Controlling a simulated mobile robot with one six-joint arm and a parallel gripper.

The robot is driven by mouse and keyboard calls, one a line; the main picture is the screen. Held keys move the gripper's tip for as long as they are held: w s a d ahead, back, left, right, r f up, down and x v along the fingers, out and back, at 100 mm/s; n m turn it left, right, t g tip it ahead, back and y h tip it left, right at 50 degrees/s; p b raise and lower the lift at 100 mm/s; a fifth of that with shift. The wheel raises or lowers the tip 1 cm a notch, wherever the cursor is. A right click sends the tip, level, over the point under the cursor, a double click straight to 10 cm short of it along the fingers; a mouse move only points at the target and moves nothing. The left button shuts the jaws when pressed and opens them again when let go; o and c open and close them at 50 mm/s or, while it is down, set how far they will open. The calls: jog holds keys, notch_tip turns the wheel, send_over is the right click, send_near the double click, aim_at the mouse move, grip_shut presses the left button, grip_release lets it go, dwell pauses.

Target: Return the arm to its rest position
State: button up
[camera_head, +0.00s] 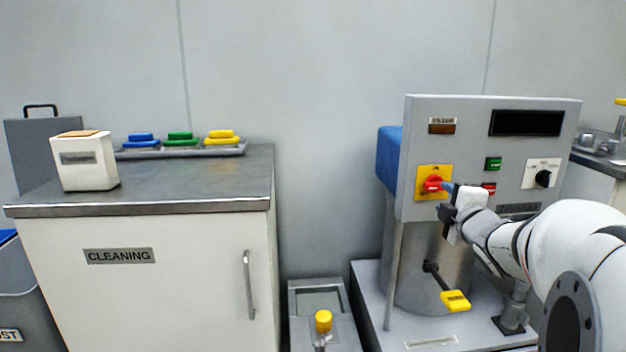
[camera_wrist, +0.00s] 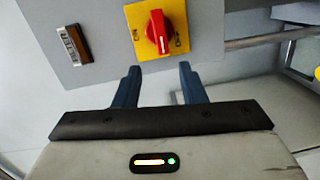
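My gripper (camera_wrist: 157,88) is open and empty, its two blue fingers apart. In the wrist view the red switch knob (camera_wrist: 158,32) lies beyond the fingertips, with a gap between. My white arm (camera_head: 572,232) reaches in from the right and hides part of the machine's front.
The machine's panel carries green (camera_head: 493,164) and red (camera_head: 489,188) buttons, a black dial (camera_head: 543,178) and a dark display (camera_head: 526,123). A yellow-ended lever (camera_head: 455,301) juts out below. A cleaning cabinet (camera_head: 140,270) stands left. A yellow knob (camera_head: 323,320) stands between them.

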jog(key=s+a+r+m+g+p, duration=0.3)
jog(key=s+a+m+g+p, duration=0.2)
jog(key=s+p, duration=0.4)
jog(key=s+a+r+m+g+p, duration=0.4)
jog(key=s+a+m+p, duration=0.2)
jog(key=s+p, duration=0.3)
jog(key=s+a+r+m+g+y+p, duration=0.1)
jog(key=s+a+r+m+g+p, duration=0.3)
jog(key=s+p, duration=0.5)
jog(key=shift+a+r+m+g+p, duration=0.2)
jog(key=shift+a+m+g+p, duration=0.55)
jog(key=shift+a, duration=0.4)
